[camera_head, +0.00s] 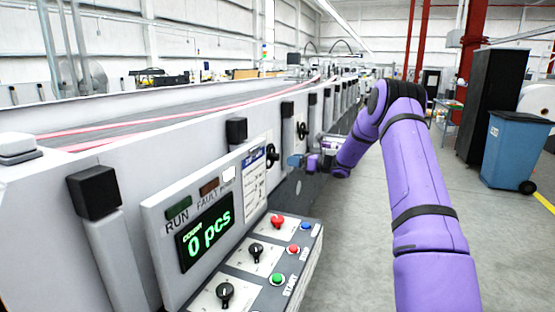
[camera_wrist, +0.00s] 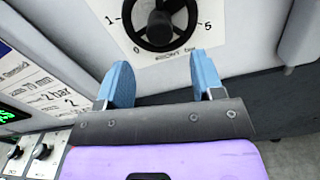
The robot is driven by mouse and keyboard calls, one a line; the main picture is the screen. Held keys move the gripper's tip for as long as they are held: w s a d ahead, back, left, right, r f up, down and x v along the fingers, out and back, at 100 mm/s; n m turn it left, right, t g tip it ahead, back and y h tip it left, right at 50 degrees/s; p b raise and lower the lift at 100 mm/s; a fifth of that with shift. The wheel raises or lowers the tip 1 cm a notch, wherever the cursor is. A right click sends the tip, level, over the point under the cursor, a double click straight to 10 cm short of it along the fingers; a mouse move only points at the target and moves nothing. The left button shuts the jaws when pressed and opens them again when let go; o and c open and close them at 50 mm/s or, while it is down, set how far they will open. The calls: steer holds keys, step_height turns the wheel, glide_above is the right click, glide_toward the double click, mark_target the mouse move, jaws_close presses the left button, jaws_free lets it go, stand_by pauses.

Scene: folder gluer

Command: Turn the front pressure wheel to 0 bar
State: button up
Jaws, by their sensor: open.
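The front pressure wheel (camera_wrist: 160,24) is a black handwheel on a white dial plate (camera_wrist: 198,42) in the wrist view. The numbers 0, 1 and 5 show around it, with partly legible lettering below; its top is cut off. In the head view a black handwheel (camera_head: 272,156) sits on the machine's side beside the control panel. My gripper (camera_wrist: 156,80) has two blue fingers, apart and empty, pointing towards the wheel from below it in the picture. It also shows in the head view (camera_head: 296,161), close to the machine's side. No contact with the wheel is visible.
The control panel (camera_head: 210,240) juts out at the near left, with knobs and buttons below its display reading 0 pcs. Another black handwheel (camera_head: 301,130) is farther along the machine. A blue bin (camera_head: 515,150) stands at the right. The floor between is clear.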

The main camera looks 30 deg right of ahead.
mark_target(278, 158)
steer(key=x, duration=0.7)
steer(key=shift+w+a, duration=0.1)
steer(key=c, duration=0.9)
